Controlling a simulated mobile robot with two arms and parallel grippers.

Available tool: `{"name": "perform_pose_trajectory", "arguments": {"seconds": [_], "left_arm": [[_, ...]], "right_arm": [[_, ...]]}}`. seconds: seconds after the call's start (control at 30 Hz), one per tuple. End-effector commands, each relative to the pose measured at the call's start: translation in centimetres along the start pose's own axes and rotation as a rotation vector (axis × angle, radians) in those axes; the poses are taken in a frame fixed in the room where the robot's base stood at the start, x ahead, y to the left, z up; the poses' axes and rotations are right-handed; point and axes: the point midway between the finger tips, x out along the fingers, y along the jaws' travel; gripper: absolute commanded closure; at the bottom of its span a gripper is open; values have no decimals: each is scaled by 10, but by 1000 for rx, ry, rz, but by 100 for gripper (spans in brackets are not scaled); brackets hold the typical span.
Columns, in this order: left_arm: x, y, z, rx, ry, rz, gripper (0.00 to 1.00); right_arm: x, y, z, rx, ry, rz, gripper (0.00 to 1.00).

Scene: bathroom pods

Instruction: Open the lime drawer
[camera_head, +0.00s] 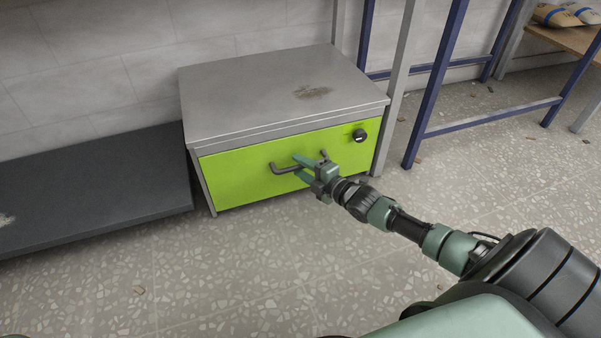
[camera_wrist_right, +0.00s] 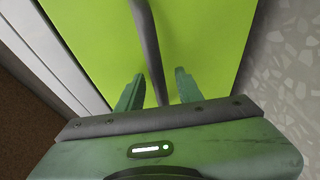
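The lime drawer (camera_head: 250,172) is the front of a low grey metal cabinet and looks closed. Its dark bar handle (camera_head: 288,169) runs across the middle of the front. My right gripper (camera_head: 300,168) is at the handle, its green fingers reaching toward the drawer front. In the right wrist view, the fingers of the right gripper (camera_wrist_right: 158,92) are apart, with the handle (camera_wrist_right: 148,45) passing between them. Gaps show on both sides of the handle, so the fingers are not clamped on it. My left gripper is not in view.
The cabinet's grey top (camera_head: 270,88) has a brown stain. A dark low platform (camera_head: 95,180) adjoins the cabinet on the left. Blue metal legs (camera_head: 437,80) stand to the right.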

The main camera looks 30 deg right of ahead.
Motion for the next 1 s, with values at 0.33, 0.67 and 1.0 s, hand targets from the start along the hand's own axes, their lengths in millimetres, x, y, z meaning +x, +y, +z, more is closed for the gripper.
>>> {"name": "perform_pose_trajectory", "arguments": {"seconds": [0.33,0.67,1.0], "left_arm": [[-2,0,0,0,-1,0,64],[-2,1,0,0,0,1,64],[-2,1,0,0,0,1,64]], "right_arm": [[3,0,0,0,0,-1,72],[3,0,0,0,0,-1,100],[3,0,0,1,0,-1,100]]}}
